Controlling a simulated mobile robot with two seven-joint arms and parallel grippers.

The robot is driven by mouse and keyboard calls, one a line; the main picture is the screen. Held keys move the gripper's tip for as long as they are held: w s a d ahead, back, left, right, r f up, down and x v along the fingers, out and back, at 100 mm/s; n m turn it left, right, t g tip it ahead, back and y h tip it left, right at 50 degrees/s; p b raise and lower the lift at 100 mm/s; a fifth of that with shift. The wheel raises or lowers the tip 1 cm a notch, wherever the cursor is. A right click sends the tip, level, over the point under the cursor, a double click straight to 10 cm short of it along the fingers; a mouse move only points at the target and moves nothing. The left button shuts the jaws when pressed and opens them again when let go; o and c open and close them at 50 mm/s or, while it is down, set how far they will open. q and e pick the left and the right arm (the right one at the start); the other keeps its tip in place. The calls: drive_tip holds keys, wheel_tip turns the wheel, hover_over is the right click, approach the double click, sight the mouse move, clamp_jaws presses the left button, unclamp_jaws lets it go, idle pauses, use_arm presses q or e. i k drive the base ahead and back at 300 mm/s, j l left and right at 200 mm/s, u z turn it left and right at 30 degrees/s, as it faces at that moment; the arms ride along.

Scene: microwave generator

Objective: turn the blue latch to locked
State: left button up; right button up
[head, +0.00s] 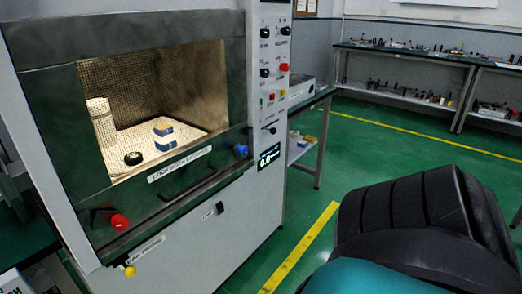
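The blue latch (241,150) is a small blue knob at the right end of the front frame of a large grey microwave generator cabinet (215,240). It sits just below the lower right corner of the chamber window, left of the lit display. Its turned position is too small to read. A white label strip (180,163) with dark lettering runs along the frame to its left. Neither of my grippers shows in the head view, and nothing is seen touching the latch.
A red knob (119,222) and a yellow knob (130,271) sit lower left on the cabinet. The control column (269,100) carries several dials and buttons. The lit chamber holds a white cylinder (103,125) and small blocks. A side bench (310,100) stands behind right.

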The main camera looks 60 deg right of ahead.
sight(240, 151)
drive_tip(key=k+z, duration=0.15)
drive_tip(key=z, duration=1.55)
